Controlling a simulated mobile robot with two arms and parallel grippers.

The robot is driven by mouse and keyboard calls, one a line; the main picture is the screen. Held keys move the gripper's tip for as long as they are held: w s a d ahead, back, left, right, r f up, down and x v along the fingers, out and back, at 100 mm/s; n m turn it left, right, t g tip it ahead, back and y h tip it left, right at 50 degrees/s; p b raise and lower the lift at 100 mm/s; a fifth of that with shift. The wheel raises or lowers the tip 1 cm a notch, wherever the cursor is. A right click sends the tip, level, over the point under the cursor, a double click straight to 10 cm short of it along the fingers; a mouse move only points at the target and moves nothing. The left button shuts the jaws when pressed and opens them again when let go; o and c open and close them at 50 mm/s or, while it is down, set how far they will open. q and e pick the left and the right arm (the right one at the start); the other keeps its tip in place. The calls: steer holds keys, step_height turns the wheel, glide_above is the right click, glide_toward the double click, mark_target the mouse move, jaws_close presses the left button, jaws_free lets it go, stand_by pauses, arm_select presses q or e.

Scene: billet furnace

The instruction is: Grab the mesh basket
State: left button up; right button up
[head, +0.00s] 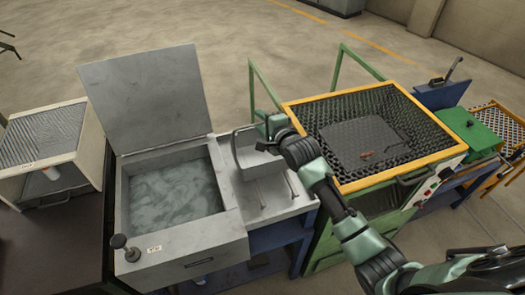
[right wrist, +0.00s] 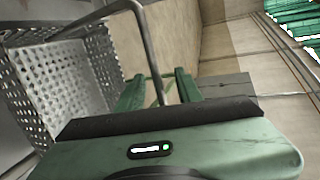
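The mesh basket (head: 247,158) is a small grey metal basket with a raised handle. It stands on the metal shelf just right of the liquid-filled tank in the head view. In the right wrist view the perforated wall of the basket (right wrist: 75,80) fills the left side, and its bent rod handle (right wrist: 148,45) runs down between my green fingers. My right gripper (head: 268,126) is at the basket's upper right; in the right wrist view its fingers (right wrist: 158,88) are apart with the handle between them. Part of the basket is hidden behind my right gripper. My left gripper is not in view.
The grey tank (head: 175,188) with its raised lid (head: 147,95) stands left of the basket. A yellow-framed mesh-topped table (head: 398,100) stands right of it, close to my right arm. A white open cabinet (head: 45,150) is at far left. Open floor lies behind.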

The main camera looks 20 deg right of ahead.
steer(key=shift+x, duration=1.05)
steer(key=shift+s, duration=0.1)
jaws_close()
steer(key=shift+f, duration=0.1)
stand_by(0.3)
steer(key=shift+a, duration=0.1)
